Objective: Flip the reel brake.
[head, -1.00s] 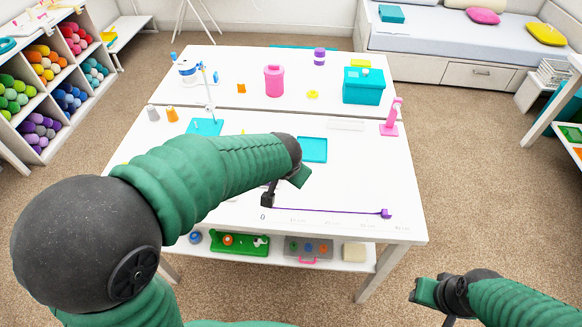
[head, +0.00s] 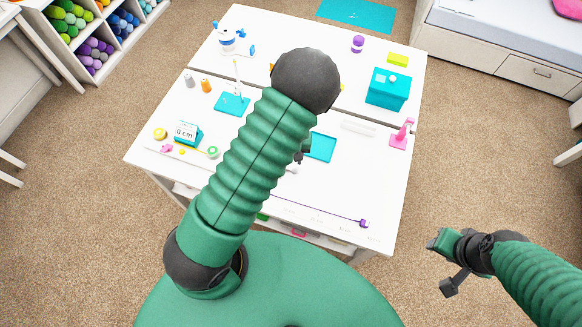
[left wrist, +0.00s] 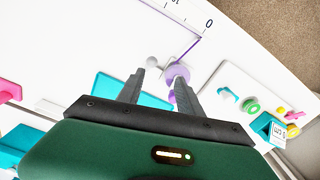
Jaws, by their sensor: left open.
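A purple reel (left wrist: 177,74) lies on the white table in the left wrist view, with a purple line running from it past a printed scale. A small grey-white knob-like part (left wrist: 153,62) sits close beside it; I cannot tell whether it is the brake. My left gripper (left wrist: 158,88) is open, its fingers pointing at the reel, one finger partly in front of it. I see no contact. In the head view my left arm hides the reel, but the purple line (head: 320,210) shows, ending in a purple tab (head: 364,223). My right gripper (head: 440,241) is off the table's right side.
A white board with a green ring (head: 212,152) and a teal 0 cm block (head: 187,134) lies left of my arm. A teal tray (head: 320,147), pink stand (head: 400,134) and teal box (head: 388,88) are right of it. The table's front right is mostly clear.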

